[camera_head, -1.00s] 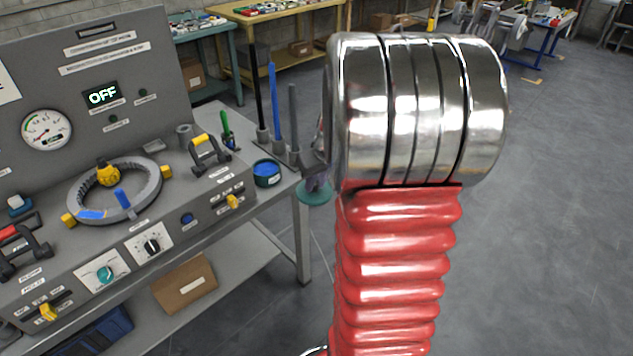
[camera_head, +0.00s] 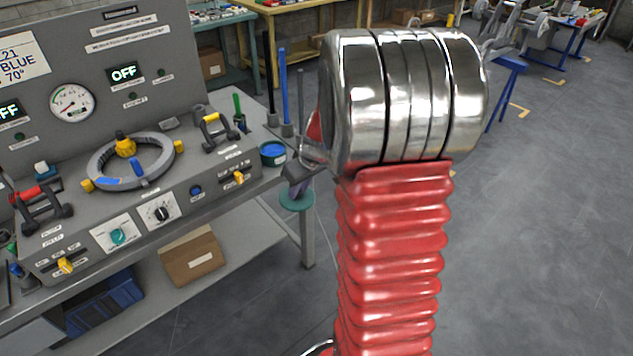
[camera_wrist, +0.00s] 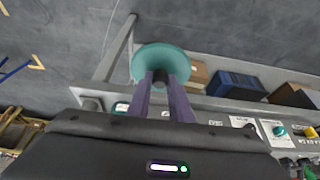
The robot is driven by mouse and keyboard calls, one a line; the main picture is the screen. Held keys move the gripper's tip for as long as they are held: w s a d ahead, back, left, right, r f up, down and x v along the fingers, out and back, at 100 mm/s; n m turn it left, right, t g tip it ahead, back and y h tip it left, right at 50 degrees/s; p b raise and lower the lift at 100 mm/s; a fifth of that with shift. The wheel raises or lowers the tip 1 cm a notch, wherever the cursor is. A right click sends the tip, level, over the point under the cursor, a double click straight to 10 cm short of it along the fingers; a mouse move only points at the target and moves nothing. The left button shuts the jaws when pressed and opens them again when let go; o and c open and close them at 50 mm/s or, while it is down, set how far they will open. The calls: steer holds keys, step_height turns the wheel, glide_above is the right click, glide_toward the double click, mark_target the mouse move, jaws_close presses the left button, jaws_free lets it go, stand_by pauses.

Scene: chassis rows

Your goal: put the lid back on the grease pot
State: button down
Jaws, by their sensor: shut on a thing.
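The grease pot (camera_head: 273,159) is a small teal pot, open at the top with blue grease showing, at the right end of the bench top. The lid (camera_head: 297,200) is a teal disc off the bench's right edge, lower in the picture than the pot and apart from it. My gripper (camera_head: 298,184), partly hidden behind my arm, is shut on the lid. In the wrist view the purple fingers (camera_wrist: 162,82) grip the dark knob of the lid (camera_wrist: 158,55), whose round face shows over the floor and bench frame.
Blue and dark upright handles (camera_head: 283,95) stand behind the pot. A grey handle with a yellow grip (camera_head: 213,125) is left of it on the control panel (camera_head: 130,205). A cardboard box (camera_head: 192,258) lies on the lower shelf.

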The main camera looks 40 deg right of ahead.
steer(key=w+a+f+n+y, duration=0.1)
steer(key=a+f+n, duration=0.1)
steer(key=a, duration=0.9)
steer(key=w+a+f+n+y, duration=0.1)
steer(key=a+f, duration=0.4)
steer(key=a, duration=0.7)
steer(key=shift+w+f+n+g, duration=0.35)
steer(key=shift+w+n, duration=0.35)
steer(key=shift+n, duration=0.5)
steer(key=shift+a, duration=0.2)
